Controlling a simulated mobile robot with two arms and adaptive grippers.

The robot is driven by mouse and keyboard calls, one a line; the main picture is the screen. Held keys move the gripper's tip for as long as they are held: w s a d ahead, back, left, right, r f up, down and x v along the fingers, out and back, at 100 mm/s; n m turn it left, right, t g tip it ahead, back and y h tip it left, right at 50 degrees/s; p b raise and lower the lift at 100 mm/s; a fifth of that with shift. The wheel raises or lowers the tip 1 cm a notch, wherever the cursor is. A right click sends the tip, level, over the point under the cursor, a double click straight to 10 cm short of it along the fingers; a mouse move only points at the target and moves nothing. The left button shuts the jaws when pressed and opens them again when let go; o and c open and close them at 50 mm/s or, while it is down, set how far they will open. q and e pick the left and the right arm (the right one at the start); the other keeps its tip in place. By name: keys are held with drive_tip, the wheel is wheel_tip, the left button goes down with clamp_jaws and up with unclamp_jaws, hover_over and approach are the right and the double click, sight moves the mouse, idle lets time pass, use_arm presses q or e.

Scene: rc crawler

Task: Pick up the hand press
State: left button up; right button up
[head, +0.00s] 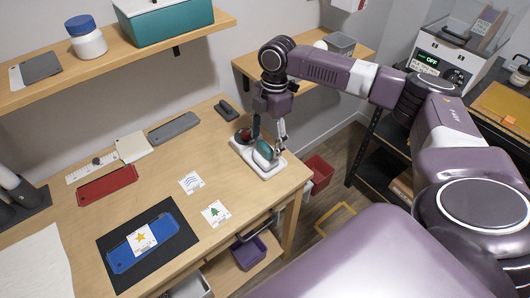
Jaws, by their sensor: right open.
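The hand press (273,168) stands near the right end of the wooden table. It has a white base, a teal rounded part and a dark reddish round part behind it. My right gripper (268,142) points down over the press with its fingers apart on either side of the teal part. I cannot tell whether the fingers touch it. My left gripper is not in view.
On the table (150,185) lie a blue plate (122,259) on a black mat (185,237), a red plate (107,186), a grey plate (173,128) and small printed cards (215,213). A shelf (130,63) hangs above. A red bin (319,172) sits beyond the table's right edge.

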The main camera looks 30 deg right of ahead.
sight(262, 155)
drive_tip(key=shift+w+a+f, duration=0.1)
drive_tip(key=shift+w+f, duration=0.05)
drive_tip(key=shift+f, duration=0.4)
drive_tip(key=shift+w+a+f, duration=0.1)
drive_tip(key=shift+f, duration=0.65)
drive_tip(key=shift+s, duration=0.1)
drive_tip(key=c, duration=1.2)
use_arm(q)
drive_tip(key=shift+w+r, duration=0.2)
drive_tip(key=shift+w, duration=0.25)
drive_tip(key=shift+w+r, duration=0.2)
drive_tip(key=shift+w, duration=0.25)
use_arm(e)
drive_tip(key=shift+c, duration=0.2)
drive_tip(key=shift+r, duration=0.2)
